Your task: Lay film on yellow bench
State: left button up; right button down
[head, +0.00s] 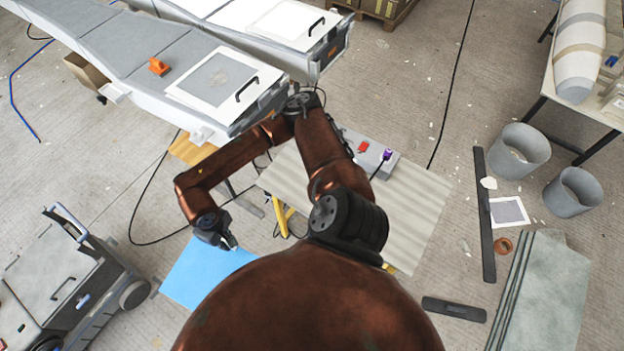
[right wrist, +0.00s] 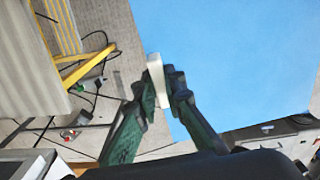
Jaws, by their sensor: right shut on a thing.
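The blue film (head: 197,272) is a flat sheet at the lower left of the head view, partly hidden by my body. My right gripper (head: 228,243) is at its upper edge. In the right wrist view the fingers (right wrist: 163,92) are shut on a small white piece (right wrist: 154,68) at the edge of the blue film (right wrist: 240,60). The bench with yellow legs (head: 284,218) has a pale ribbed top (head: 418,205) and stands right of the gripper, partly hidden by my arm. The film is beside it, not over its top. My left gripper is out of view.
A grey box with a red switch (head: 378,158) sits on the bench's far edge. Long grey moulds (head: 140,45) stand behind. A grey cart (head: 60,275) is at the left. Buckets (head: 520,150) and a dark bar (head: 484,215) are at the right. Cables cross the floor.

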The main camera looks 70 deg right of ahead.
aim_at(392, 220)
jog(key=u, duration=0.75)
jog(key=k, duration=1.3)
jog(key=z, duration=0.6)
jog(key=k, duration=0.5)
jog(key=z, duration=0.6)
